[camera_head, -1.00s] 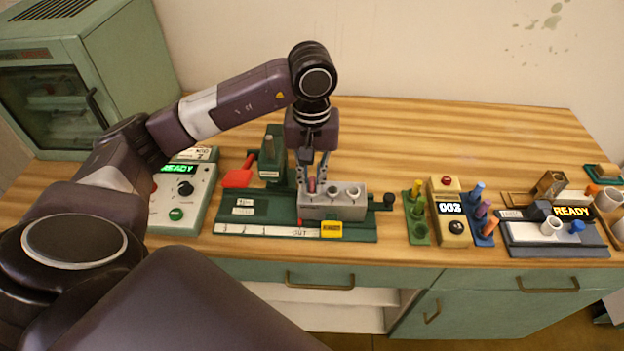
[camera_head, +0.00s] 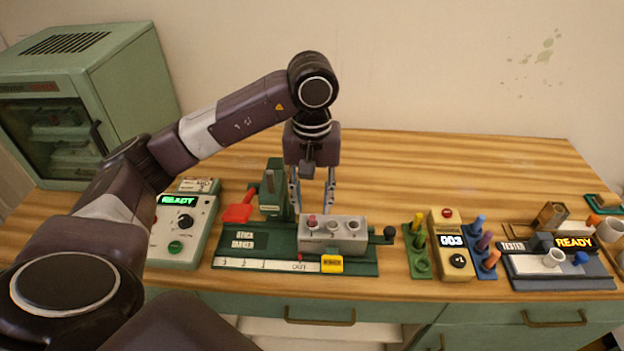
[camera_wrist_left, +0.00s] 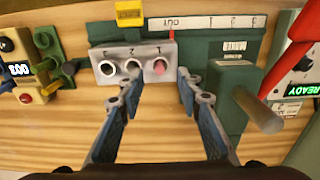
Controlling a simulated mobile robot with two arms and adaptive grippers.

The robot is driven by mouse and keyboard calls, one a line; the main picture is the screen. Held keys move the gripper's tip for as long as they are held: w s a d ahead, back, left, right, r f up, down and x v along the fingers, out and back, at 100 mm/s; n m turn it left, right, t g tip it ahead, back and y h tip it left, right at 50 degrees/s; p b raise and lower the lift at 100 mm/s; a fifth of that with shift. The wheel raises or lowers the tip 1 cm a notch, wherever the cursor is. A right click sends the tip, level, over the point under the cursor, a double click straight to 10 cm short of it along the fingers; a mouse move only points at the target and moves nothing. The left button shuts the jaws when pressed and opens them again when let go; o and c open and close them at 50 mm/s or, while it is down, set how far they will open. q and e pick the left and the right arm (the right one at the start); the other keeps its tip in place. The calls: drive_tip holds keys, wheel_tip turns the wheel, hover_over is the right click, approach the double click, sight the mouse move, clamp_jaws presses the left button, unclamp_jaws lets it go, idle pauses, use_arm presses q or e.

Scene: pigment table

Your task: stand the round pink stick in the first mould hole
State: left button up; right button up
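The round pink stick (camera_head: 312,221) stands in the left-hand hole of the grey mould block (camera_head: 345,245). In the left wrist view the pink stick (camera_wrist_left: 159,68) sits in the hole at the right end of the block (camera_wrist_left: 124,80), beside the mark that looks like a 1. Only its upper end shows above the rim. The other two holes look empty. My left gripper (camera_head: 312,207) is open and empty, pointing down just behind the stick. In the left wrist view its fingertips (camera_wrist_left: 158,82) are wide apart, with the stick beyond them. My right gripper is not in view.
The block rests on a green base (camera_head: 240,250) with a red lever (camera_head: 238,212) and a black knob (camera_head: 389,232). A control box (camera_head: 180,238) stands left. Green (camera_head: 418,264) and blue (camera_head: 483,262) peg racks flank a counter (camera_head: 451,258) on the right. The back of the table is clear.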

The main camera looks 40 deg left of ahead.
use_arm(q)
wheel_tip(320, 180, up, 8)
drive_tip(key=shift+f, duration=0.2)
idle(1.2)
